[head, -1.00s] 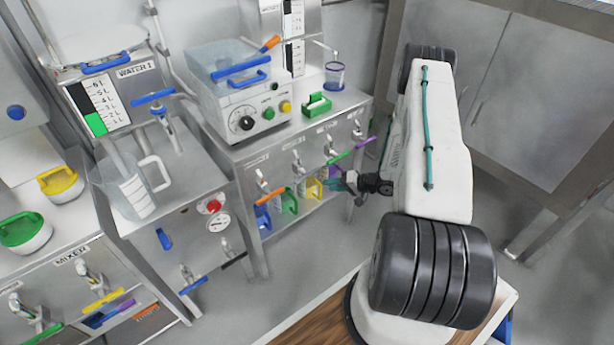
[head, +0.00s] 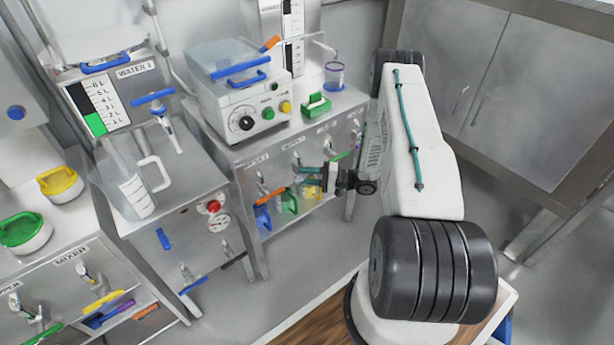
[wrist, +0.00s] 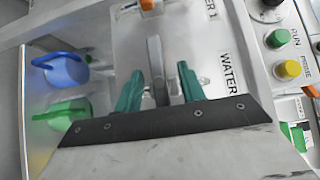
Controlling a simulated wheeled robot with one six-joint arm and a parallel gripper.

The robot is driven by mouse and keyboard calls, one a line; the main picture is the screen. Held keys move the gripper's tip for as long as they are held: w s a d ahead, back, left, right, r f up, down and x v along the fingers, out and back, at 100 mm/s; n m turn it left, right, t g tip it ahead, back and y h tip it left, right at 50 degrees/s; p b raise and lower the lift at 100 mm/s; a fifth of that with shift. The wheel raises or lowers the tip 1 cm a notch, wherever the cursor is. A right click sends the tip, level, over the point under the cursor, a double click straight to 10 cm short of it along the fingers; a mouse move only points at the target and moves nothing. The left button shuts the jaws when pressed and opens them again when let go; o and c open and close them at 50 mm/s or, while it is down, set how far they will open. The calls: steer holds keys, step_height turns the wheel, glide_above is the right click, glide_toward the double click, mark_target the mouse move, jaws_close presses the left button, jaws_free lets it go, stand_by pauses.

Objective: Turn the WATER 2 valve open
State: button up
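A blue jug (wrist: 62,70) and a green jug (wrist: 66,112) stand below the valves. The WATER 1 valve's orange handle (wrist: 147,5) is close by. A machine with a clear lid (head: 238,90) and a green block (head: 316,104) sit on the cabinet top.

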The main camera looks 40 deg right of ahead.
jaws_close()
stand_by(0.4)
steer(key=n+g+h, duration=0.1)
steer(key=n+h, duration=0.1)
steer(key=shift+n+g+h, duration=0.3)
steer(key=shift+n, duration=0.1)
steer(key=n+g+h, duration=0.1)
steer(key=n+h, duration=0.1)
steer(key=h, duration=0.1)
steer(key=shift+a, duration=0.1)
steer(key=n+h, duration=0.2)
steer(key=h, duration=0.2)
steer(key=shift+n+g, duration=0.3)
steer(key=shift+n+h, duration=0.8)
steer(key=shift+h, duration=0.8)
